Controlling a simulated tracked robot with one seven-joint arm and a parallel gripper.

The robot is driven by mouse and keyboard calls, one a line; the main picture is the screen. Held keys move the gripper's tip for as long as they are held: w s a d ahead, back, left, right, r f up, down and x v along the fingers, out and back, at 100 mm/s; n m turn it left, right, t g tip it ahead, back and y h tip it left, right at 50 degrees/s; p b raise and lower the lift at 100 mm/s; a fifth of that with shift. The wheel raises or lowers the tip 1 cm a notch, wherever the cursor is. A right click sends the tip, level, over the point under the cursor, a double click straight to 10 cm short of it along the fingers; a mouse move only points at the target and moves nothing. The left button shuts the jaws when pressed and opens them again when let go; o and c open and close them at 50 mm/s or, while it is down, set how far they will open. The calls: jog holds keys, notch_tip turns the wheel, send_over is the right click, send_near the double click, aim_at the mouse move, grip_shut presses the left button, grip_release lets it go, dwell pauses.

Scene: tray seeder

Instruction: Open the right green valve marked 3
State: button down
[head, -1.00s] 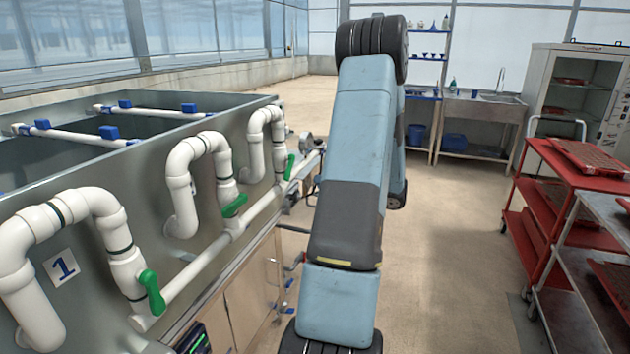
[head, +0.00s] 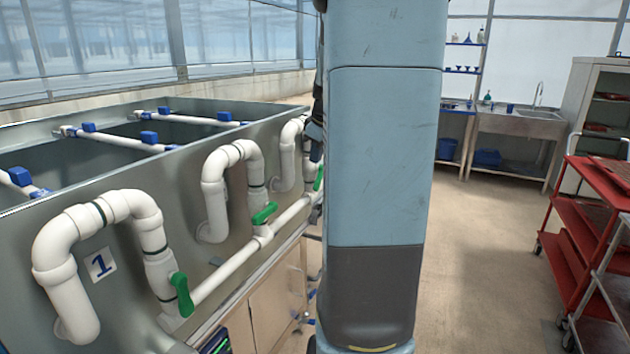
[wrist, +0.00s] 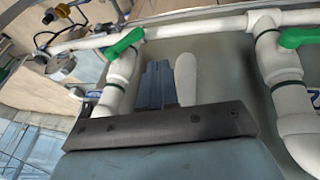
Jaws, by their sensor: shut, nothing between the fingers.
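The farthest green valve handle (head: 318,178), third in the row, shows only partly at the left edge of my arm in the head view. In the wrist view a green handle (wrist: 125,42) on a white pipe, on the gauge side, appears to be the same valve. My gripper (wrist: 157,84) is shut and empty. Its fingertips show just below and right of that handle in the picture, apart from it, between two white riser pipes. The mark 3 is not visible.
The middle green valve (head: 264,213) also shows in the wrist view (wrist: 298,38). The near valve (head: 182,294) sits by a plate marked 1 (head: 101,265). A round gauge (wrist: 61,68) is at the pipe's end. A red cart (head: 590,235) stands right; floor between is clear.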

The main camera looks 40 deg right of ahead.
jog(key=w+d+f, duration=0.4)
jog(key=w+f, duration=0.1)
jog(key=f, duration=0.6)
jog(key=shift+w+h, duration=0.3)
jog(key=shift+d, duration=0.1)
